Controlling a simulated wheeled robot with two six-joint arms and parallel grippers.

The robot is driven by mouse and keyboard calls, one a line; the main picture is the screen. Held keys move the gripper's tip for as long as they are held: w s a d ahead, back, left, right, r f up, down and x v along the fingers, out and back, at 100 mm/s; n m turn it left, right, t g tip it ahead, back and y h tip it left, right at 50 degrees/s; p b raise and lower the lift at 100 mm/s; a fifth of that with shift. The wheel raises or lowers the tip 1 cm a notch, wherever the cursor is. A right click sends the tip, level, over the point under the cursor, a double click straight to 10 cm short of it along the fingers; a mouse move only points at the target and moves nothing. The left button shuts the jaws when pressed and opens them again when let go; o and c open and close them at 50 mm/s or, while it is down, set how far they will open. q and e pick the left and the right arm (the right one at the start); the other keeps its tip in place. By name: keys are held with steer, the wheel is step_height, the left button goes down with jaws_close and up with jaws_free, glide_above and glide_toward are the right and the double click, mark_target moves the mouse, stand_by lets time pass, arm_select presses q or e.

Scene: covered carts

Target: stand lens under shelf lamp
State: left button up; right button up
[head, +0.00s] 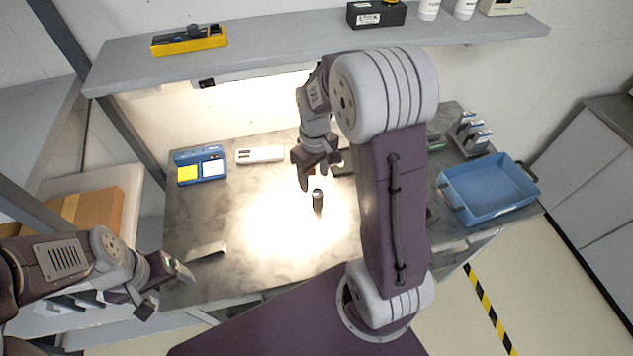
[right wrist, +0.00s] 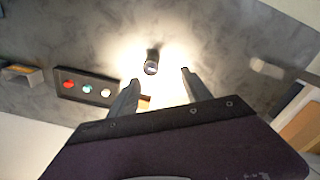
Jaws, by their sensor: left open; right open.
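The lens (head: 318,199), a small dark cylinder, appears to stand upright on the grey worktable (head: 190,285), within the bright pool of light. It also shows in the right wrist view (right wrist: 152,67), beyond and between the fingertips. The shelf lamp (head: 255,75) is a pale strip under the shelf's front edge. My right gripper (head: 318,178) is open and empty, just above and behind the lens in the head view; the right wrist view shows its fingers (right wrist: 158,84) apart. My left gripper (head: 168,291) is open and empty at the table's left front edge.
A blue tray (head: 487,191) stands at the table's right. A blue box (head: 200,154) and white device (head: 260,154) stand at the back left; a bent grey piece (head: 206,250) lies in front. A dark panel with coloured buttons (right wrist: 87,88) is near my right gripper. The shelf (head: 270,45) overhangs the back.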

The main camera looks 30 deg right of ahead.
arm_select(q)
steer(key=shift+s+a+f+b, duration=0.1)
steer(key=shift+s+f+b, duration=0.05)
steer(key=shift+f+b, duration=0.75)
arm_select(e)
steer(key=s+a+f+m, duration=0.1)
steer(key=s+a, duration=0.1)
steer(key=s, duration=0.3)
steer(key=s+a+f+m+t, duration=0.1)
steer(key=s+a+m, duration=0.1)
steer(key=s, duration=0.3)
steer(key=shift+s+a+f, duration=0.4)
steer(key=shift+a, duration=0.35)
